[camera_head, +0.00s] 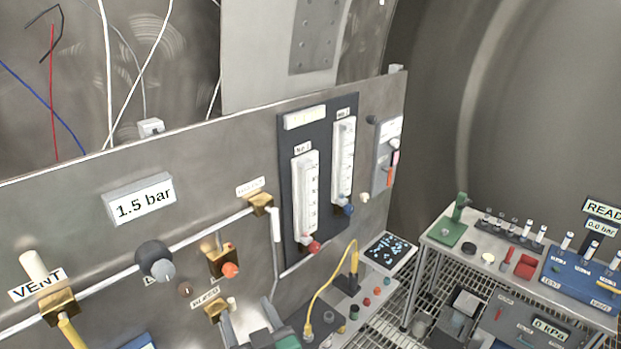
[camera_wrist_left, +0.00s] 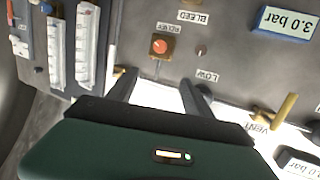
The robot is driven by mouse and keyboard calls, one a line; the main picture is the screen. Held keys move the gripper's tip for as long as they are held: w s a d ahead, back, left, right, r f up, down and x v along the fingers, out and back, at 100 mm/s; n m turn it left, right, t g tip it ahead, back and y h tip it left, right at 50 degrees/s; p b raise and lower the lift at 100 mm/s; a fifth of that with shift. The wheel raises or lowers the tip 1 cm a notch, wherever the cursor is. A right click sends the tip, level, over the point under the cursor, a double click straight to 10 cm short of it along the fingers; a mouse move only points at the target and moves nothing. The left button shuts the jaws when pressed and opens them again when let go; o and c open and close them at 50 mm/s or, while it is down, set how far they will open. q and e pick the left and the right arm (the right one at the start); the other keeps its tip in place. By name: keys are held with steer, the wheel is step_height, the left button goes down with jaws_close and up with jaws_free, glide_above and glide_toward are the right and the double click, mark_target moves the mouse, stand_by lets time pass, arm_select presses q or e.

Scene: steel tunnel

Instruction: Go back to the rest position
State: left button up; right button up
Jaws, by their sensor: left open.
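My left gripper (camera_head: 252,318) is at the bottom edge of the head view, in front of the steel panel (camera_head: 75,170). In the left wrist view, the gripper (camera_wrist_left: 158,88) has its two dark fingers apart with nothing between them. An orange relief knob (camera_wrist_left: 160,45) shows on the panel beyond the fingers. In the head view the orange knob (camera_head: 230,269) sits just above the gripper. A bleed valve (camera_head: 215,308) is close to the left of the fingers, partly near the edge. I cannot tell the exact gap to the panel. My right gripper is not in view.
The panel carries a vent valve (camera_head: 58,305), a dark round knob (camera_head: 155,257), a 1.5 bar display (camera_head: 139,199) and flow tubes (camera_head: 305,195). A yellow cable (camera_head: 325,280) rises right of the gripper. A side table (camera_head: 480,258) with small tools stands at right.

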arm_select(q)
step_height(320, 180, down, 16)
steer(key=w+d+m+g+h+b, duration=0.2)
steer(key=m+g+h+b, duration=0.25)
steer(key=h, duration=0.45)
steer(key=s+a+f+g, duration=0.3)
steer(key=s+f, duration=0.1)
steer(key=s, duration=0.3)
steer(key=s+a+f+m+g+y+b, duration=0.1)
steer(key=s+a+f+g, duration=0.2)
steer(key=s, duration=0.4)
step_height(320, 180, down, 2)
steer(key=shift+a+f+g, duration=0.2)
steer(key=shift+a+g, duration=0.15)
steer(key=shift+a, duration=0.45)
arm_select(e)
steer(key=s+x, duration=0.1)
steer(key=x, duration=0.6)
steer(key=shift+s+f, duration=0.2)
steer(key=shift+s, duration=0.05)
arm_select(q)
steer(key=shift+w+d+m, duration=0.1)
steer(key=shift+m, duration=0.15)
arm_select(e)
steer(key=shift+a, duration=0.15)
